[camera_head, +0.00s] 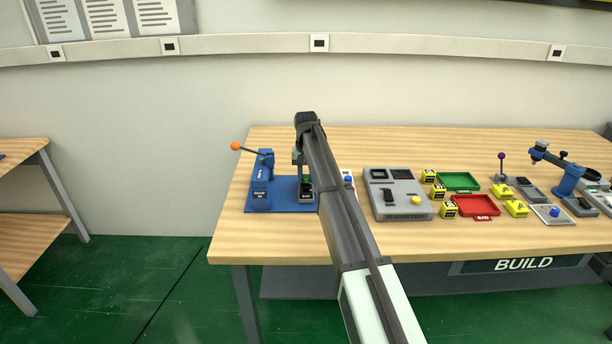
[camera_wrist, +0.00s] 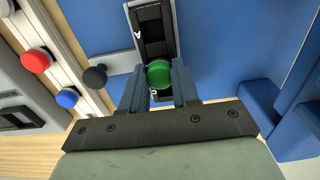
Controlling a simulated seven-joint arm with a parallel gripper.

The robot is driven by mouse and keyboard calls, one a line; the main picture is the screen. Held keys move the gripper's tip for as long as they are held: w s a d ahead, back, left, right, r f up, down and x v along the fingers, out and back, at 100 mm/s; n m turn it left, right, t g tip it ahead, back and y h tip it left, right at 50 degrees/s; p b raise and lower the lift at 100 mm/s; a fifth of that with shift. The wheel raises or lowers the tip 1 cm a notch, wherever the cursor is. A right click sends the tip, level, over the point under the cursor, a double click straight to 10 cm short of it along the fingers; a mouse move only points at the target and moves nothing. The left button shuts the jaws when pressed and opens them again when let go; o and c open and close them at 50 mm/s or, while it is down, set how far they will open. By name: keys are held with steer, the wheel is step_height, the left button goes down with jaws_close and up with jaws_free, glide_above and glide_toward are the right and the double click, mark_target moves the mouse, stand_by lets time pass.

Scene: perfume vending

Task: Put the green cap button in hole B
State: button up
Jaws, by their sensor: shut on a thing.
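The green cap button (camera_wrist: 159,74) sits between the two fingers of my gripper (camera_wrist: 159,85) in the wrist view, and the gripper is shut on it. Below it is a dark block (camera_wrist: 152,28) with a letter A beside its upper part. A second letter, partly hidden, shows by the left finger near the lower part. The button and fingers cover the lower part, so I cannot tell whether the button is inside a hole or just above it. In the head view my gripper (camera_head: 299,160) is over the block on the blue base (camera_head: 285,190), with the green button small and dark below.
A blue press (camera_head: 262,182) with an orange-knobbed lever stands left of the block. Red (camera_wrist: 36,60), blue (camera_wrist: 67,97) and black (camera_wrist: 95,76) caps lie left in the wrist view. A grey console (camera_head: 397,195), a green tray (camera_head: 459,181) and a red tray (camera_head: 474,205) stand to the right.

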steer(key=shift+f, duration=0.15)
stand_by(0.3)
steer(key=o, duration=1.5)
steer(key=shift+r, duration=3.45)
steer(key=shift+r, duration=0.1)
